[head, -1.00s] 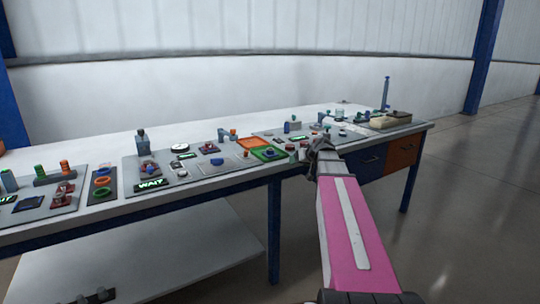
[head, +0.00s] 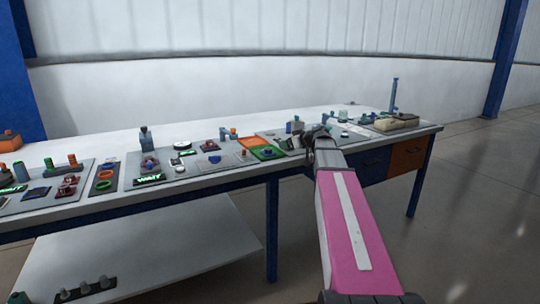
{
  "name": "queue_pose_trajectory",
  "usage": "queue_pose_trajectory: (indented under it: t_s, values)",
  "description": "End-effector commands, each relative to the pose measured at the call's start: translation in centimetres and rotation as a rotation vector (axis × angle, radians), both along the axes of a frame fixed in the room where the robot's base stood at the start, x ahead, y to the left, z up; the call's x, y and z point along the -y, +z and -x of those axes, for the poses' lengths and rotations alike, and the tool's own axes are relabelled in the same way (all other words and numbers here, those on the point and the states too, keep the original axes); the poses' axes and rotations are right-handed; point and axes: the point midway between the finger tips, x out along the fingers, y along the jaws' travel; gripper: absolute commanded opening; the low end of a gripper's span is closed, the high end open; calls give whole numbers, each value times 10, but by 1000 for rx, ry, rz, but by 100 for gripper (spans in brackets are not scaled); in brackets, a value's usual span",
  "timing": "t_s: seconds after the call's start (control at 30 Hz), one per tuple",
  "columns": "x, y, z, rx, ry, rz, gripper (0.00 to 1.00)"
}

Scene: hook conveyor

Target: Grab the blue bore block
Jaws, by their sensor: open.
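My gripper (head: 318,134) is over the right part of the workbench, at the end of my pink arm. Its jaws are open, with nothing clearly seen between them. I cannot tell for sure which thing is the blue bore block. A small blue piece (head: 288,127) stands upright on the grey plate just left of my gripper, beside a pale block. A blue ring-like piece (head: 268,153) lies in a green tray (head: 258,156) nearer the front edge. Both are apart from my gripper. My gripper and wrist hide part of the plate.
The workbench (head: 100,150) carries several fixture plates. An orange tray (head: 248,142) adjoins the green one. A tall blue post (head: 394,94) and a beige block (head: 396,121) stand at the right end. A blue-grey upright fixture (head: 146,138) stands left of centre. The back strip is mostly clear.

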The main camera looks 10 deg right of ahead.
Motion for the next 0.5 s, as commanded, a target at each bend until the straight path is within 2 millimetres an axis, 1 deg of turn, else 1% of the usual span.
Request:
queue_pose_trajectory:
  t_s: [0.17,0.4,0.5]
  values:
    - [-8,-3,-10,10,9,2,68]
    - [-29,-17,-35,9,8,2,68]
    - [-34,-20,-39,8,8,2,68]
